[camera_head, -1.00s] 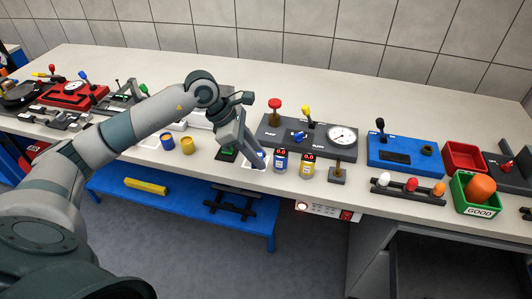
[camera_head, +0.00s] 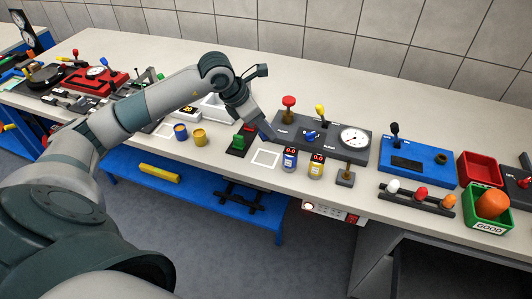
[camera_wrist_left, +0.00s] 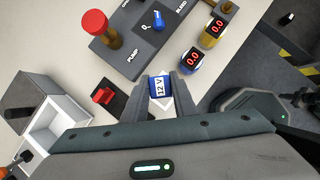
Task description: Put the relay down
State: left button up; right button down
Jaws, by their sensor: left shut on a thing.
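The relay, a small blue block with a white "12 V" label (camera_wrist_left: 160,88), sits between the two fingers of my left gripper (camera_wrist_left: 163,90) in the left wrist view. The gripper is shut on it. In the head view my left gripper (camera_head: 266,134) is by the front left edge of the dark pump panel, behind a white square outline (camera_head: 265,158) on the table. The relay is mostly hidden by the fingers there. I cannot tell its height above the table. My right gripper is not in view.
A blue meter (camera_head: 289,159) and a yellow meter (camera_head: 316,165), both reading 0.0, stand right of the square. A green switch (camera_head: 240,141) on a black plate is to its left. The pump panel (camera_head: 345,156) with knobs and a gauge lies behind.

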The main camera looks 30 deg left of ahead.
aim_at(266, 139)
pick_arm(q)
notch_tip(266, 139, down, 5)
jog(key=shift+r+p, duration=0.15)
jog(key=shift+p, duration=0.7)
jog(key=shift+f, duration=0.3)
notch_tip(266, 139, down, 3)
jog(key=shift+r+p, duration=0.2)
jog(key=shift+p, duration=0.45)
jog(key=shift+f, duration=0.55)
jog(key=shift+f, duration=0.15)
jog(key=o, duration=1)
